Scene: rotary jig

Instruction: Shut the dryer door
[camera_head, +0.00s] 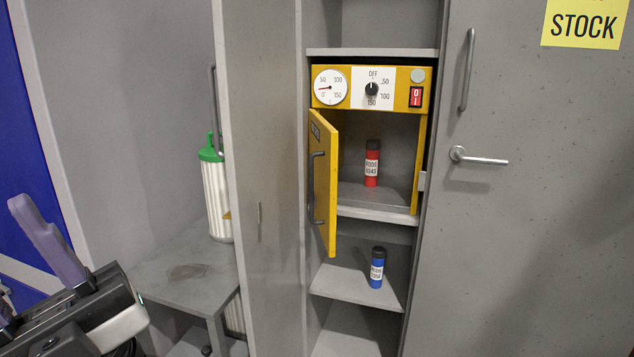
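The dryer (398,92) is a yellow box on a shelf in the open cabinet, with a gauge, a dial and a red switch on its front. Its yellow door (329,185) is hinged at the left and stands wide open, swung out towards me. A dark bar handle (315,188) is on the door's outer face. A red bottle (371,165) with a dark cap stands upright inside the dryer. My gripper (22,262) is at the lower left, far from the dryer door. Its purplish fingers look apart and hold nothing visible; one is partly cut off by the picture edge.
The tall grey cabinet door (262,120) stands open left of the dryer, between it and my gripper. A blue bottle (377,268) stands on the shelf below. A green-topped white canister (216,195) stands on a grey side table (185,290). A closed grey door (530,200) is at right.

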